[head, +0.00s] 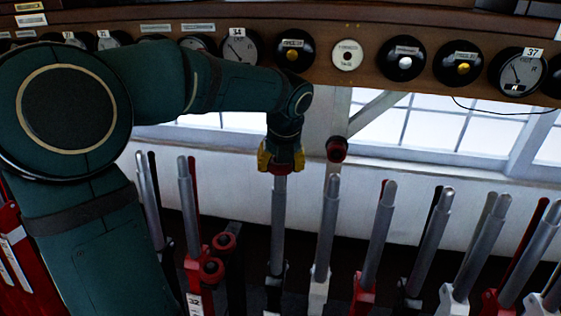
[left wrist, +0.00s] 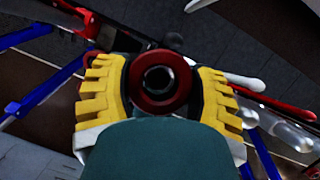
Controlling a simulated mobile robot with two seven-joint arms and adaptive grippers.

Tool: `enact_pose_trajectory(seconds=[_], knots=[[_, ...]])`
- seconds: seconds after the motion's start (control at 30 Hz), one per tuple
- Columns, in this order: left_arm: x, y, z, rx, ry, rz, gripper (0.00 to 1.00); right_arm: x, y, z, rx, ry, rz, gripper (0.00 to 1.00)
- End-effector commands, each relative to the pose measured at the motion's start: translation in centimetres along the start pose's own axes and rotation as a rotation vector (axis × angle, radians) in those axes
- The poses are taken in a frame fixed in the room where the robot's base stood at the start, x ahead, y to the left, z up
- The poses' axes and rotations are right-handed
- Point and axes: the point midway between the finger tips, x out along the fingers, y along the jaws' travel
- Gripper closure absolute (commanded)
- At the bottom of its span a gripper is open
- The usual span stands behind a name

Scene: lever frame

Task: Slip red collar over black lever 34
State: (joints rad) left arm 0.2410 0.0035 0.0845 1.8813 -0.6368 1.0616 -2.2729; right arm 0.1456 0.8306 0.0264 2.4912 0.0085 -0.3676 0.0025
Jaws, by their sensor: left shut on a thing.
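My left gripper (head: 281,158), with yellow fingers, is shut on a red collar (left wrist: 135,88) directly above a silver-handled lever with a black base (head: 278,225). The collar's lower edge meets or nearly meets the lever's top in the head view; I cannot tell whether it is around the tip. In the left wrist view the collar sits between the yellow fingers (left wrist: 160,92), with a dark round centre. This lever's number is not readable, but a dial marked 34 (head: 238,48) hangs above and to its left. My right gripper is not in view.
Neighbouring levers stand close: a red one marked 32 (head: 190,210) to the left and a white-based one (head: 325,235) to the right. Red round pieces (head: 212,270) are low at left. Another red piece (head: 337,149) is right of the gripper. The instrument shelf (head: 345,90) runs above.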

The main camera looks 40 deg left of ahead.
Motion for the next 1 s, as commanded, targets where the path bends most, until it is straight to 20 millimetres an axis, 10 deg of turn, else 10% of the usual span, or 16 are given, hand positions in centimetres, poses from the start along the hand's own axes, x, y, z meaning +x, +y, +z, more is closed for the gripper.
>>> enact_pose_trajectory(seconds=[1.0], knots=[[2.5, 0.0, -1.2, -0.001, -0.001, 0.000, 0.72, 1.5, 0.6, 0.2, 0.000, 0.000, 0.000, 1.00]])
